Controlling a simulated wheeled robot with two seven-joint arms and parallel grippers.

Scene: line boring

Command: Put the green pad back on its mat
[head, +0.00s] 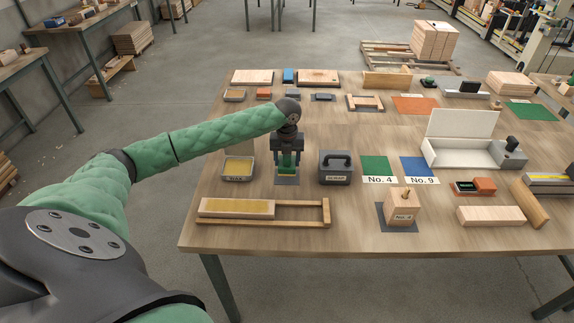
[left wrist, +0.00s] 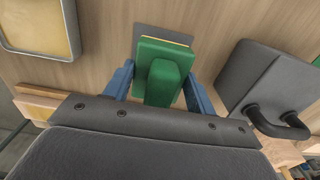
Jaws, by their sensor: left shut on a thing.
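The green pad (head: 288,170) is a block with a raised grip on top; it also fills the middle of the left wrist view (left wrist: 163,82). My left gripper (head: 288,160) points down and is shut on the pad's grip, its blue fingers on either side. A dark grey mat (head: 287,181) lies on the table directly under the pad, and its edge shows beyond the pad in the left wrist view (left wrist: 160,32). A thin yellow layer shows at the pad's far edge. I cannot tell whether the pad touches the mat. My right gripper is not in view.
A wax tray (head: 238,180) stands left of the pad and a dark scrap box (head: 336,180) with a handle stands close on its right. A wooden frame with a board (head: 300,201) lies in front. Green (head: 375,164) and blue (head: 419,166) squares lie farther right.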

